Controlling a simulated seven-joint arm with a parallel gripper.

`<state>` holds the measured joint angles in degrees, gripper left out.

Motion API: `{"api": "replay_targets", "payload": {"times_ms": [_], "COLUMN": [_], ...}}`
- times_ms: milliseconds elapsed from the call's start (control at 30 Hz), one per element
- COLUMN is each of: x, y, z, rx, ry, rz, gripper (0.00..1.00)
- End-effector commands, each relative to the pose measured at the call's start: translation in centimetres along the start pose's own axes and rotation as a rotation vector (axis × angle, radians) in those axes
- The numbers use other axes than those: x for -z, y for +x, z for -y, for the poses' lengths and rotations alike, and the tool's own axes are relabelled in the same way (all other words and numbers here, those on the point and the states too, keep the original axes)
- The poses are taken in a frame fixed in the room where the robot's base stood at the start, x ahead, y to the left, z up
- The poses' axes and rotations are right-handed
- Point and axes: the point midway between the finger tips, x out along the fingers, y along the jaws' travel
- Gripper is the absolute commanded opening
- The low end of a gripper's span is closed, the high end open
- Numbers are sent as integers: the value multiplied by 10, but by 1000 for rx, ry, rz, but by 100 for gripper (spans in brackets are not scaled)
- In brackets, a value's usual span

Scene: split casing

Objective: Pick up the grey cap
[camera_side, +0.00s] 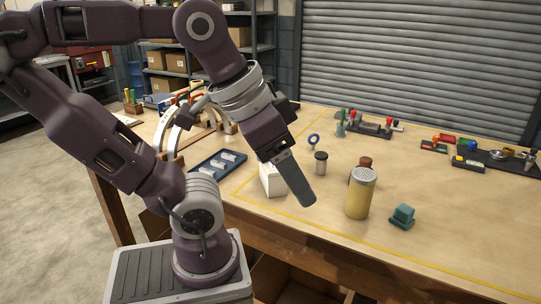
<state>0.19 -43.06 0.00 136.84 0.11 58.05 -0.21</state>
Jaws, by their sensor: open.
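A pale grey, dotted round top (363,175) sits on an upright yellow-tan cylinder (359,199) at the middle right of the table. It may be the grey cap, but I cannot tell for sure. A small grey cylinder with a dark top (320,165) stands behind and to its left. My gripper (306,200) points down and to the right, left of the tan cylinder and apart from it in the picture. One broad grey finger shows; the other is hidden behind it. The gripper is open, and I see nothing held in it.
A reddish-brown cylinder (365,162) stands partly hidden behind the tan one. A teal block (402,216) lies to its right. A white box (271,181) is partly behind my gripper. A blue tray (207,166) lies left. The table's right front is clear.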

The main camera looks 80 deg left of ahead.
Motion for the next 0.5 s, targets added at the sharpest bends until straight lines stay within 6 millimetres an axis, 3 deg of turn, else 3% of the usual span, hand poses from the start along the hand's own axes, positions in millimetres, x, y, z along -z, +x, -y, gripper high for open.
{"api": "replay_targets", "payload": {"times_ms": [33, 67, 100, 200, 333, 433, 500], "x": [12, 11, 0, -22, -42, -37, -18], "y": [-18, -18, 2, 26, 32, 21, 10], "z": [0, 8, 36, 100, 186, 248, 284], "rx": [0, 25, 108, 290, 513, 671, 768], "ry": [0, 17, 79, 255, 551, 837, 1061], "rz": [-10, 28, 136, 372, 714, 1000, 1199], "gripper": [66, 66, 66, 66, 66, 66, 66]}}
